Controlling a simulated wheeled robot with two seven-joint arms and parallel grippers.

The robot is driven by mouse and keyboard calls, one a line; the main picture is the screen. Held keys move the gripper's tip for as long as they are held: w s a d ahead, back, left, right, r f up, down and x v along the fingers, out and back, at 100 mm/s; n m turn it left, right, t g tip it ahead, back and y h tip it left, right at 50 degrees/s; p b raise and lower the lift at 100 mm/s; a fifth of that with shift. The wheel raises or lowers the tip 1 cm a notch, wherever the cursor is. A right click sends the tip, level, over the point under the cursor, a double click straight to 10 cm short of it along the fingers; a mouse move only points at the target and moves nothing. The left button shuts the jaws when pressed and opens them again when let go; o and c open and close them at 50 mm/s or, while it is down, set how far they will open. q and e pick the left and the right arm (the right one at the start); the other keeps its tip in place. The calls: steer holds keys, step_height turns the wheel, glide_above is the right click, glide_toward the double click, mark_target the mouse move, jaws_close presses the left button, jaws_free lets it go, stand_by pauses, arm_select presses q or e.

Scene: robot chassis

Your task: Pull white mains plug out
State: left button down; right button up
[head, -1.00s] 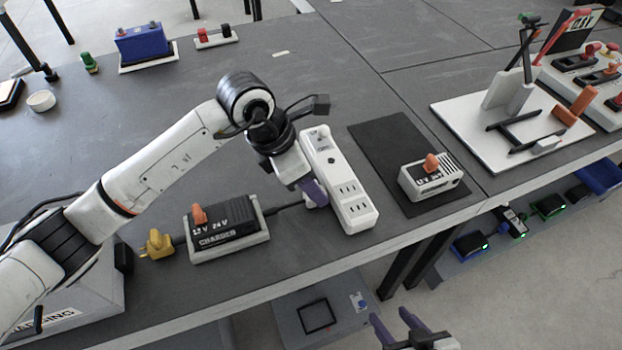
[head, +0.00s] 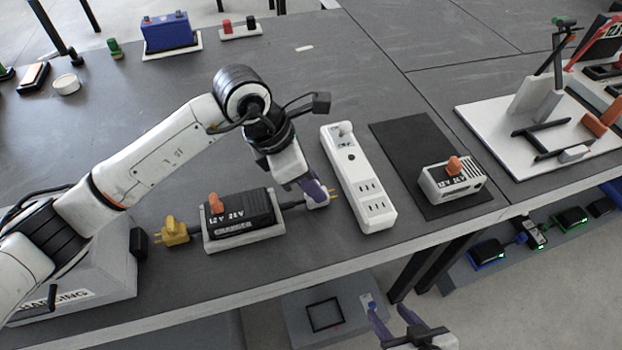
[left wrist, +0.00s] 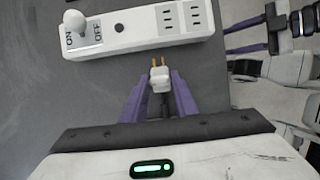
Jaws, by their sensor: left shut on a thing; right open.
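The white mains plug (left wrist: 160,77) is between the purple fingers of my left gripper (left wrist: 159,88), its brass prongs pointing at the power strip. In the head view my left gripper (head: 318,196) is shut on the plug, left of the white power strip (head: 357,180). The prongs are clear of the strip, with a gap of bare table between. The strip also shows in the left wrist view (left wrist: 140,30), with its switch and empty sockets. My right gripper (head: 392,322) is open and empty, low in front of the table edge.
A black charger (head: 240,212) in a white tray sits left of the plug, with a yellow plug (head: 173,231) beyond it. A black mat (head: 415,150) and a white 12V/24V unit (head: 450,180) lie right of the strip.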

arm_select(q)
steer(key=c, duration=1.4)
jaws_free()
steer(key=shift+a, duration=0.25)
steer(key=v, duration=1)
steer(key=shift+r+b, duration=0.2)
steer(key=shift+b, duration=0.15)
steer(key=shift+s, duration=0.1)
